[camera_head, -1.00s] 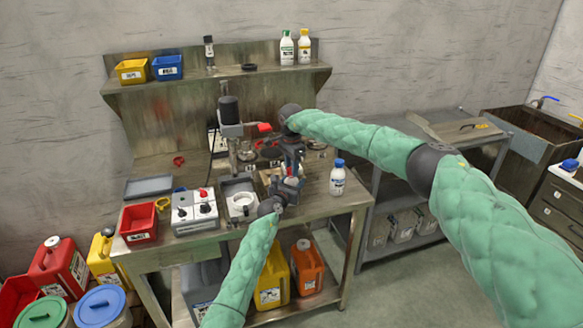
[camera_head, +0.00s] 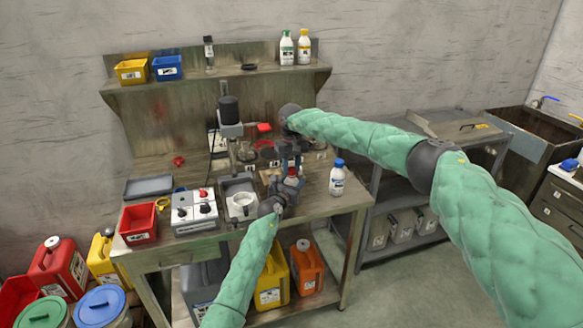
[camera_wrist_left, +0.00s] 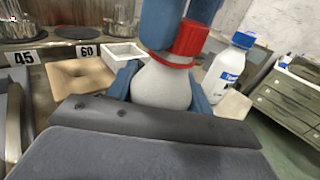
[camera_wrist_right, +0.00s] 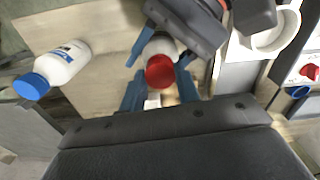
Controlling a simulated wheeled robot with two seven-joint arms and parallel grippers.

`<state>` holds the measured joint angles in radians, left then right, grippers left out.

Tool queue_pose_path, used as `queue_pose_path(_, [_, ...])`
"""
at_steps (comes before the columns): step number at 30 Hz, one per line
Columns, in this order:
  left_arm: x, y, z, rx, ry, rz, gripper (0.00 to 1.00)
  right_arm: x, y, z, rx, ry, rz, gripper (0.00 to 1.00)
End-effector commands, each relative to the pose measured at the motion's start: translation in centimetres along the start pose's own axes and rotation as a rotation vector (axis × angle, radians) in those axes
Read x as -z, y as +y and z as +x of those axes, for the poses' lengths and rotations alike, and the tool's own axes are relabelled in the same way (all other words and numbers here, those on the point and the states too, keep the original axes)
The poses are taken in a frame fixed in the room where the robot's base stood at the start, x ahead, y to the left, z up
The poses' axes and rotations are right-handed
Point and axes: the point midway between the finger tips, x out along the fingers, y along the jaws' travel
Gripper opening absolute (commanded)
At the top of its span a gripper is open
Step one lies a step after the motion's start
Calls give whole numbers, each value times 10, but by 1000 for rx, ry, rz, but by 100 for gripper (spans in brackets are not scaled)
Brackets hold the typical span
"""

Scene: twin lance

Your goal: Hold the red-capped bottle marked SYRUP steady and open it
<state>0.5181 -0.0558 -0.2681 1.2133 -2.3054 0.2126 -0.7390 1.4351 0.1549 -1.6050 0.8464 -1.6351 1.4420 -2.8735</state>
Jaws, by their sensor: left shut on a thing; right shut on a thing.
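The red-capped white bottle (camera_wrist_left: 163,86) stands between my two grippers over the bench. Its red cap (camera_wrist_right: 160,72) also shows in the head view (camera_head: 292,171). No SYRUP mark can be read. My left gripper (camera_wrist_left: 163,90) is shut on the white body below the cap, one blue finger on each side. My right gripper (camera_wrist_right: 160,88) comes from above, its blue fingers shut on the cap. In the head view the grippers, left (camera_head: 284,192) and right (camera_head: 290,155), partly hide the bottle.
A blue-capped white bottle (camera_head: 337,178) stands close by on the right of the bench. A white cup (camera_head: 242,204), a control box with knobs (camera_head: 195,212) and a red bin (camera_head: 139,222) are to the left. A stand with a dark-topped column (camera_head: 229,110) rises behind.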

Motion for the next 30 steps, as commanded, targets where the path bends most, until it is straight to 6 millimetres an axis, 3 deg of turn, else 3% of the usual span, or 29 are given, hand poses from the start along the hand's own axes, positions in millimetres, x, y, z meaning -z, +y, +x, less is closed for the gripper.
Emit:
queue_pose_path(6, [2, 0, -1, 0, 2, 0, 0, 0, 2, -1, -2, 2, -127, 5])
queue_pose_path(15, [2, 0, -1, 0, 2, 0, 0, 0, 2, -1, -2, 2, -132, 5])
queue_pose_path(16, [2, 0, -1, 0, 2, 0, 0, 0, 2, -1, -2, 2, -132, 38])
queue_pose_path(18, [2, 0, -1, 0, 2, 0, 0, 0, 2, -1, -1, 2, -132, 52])
queue_pose_path(30, [2, 0, 0, 0, 3, 0, 0, 0, 1, -5, -1, 1, -132, 54])
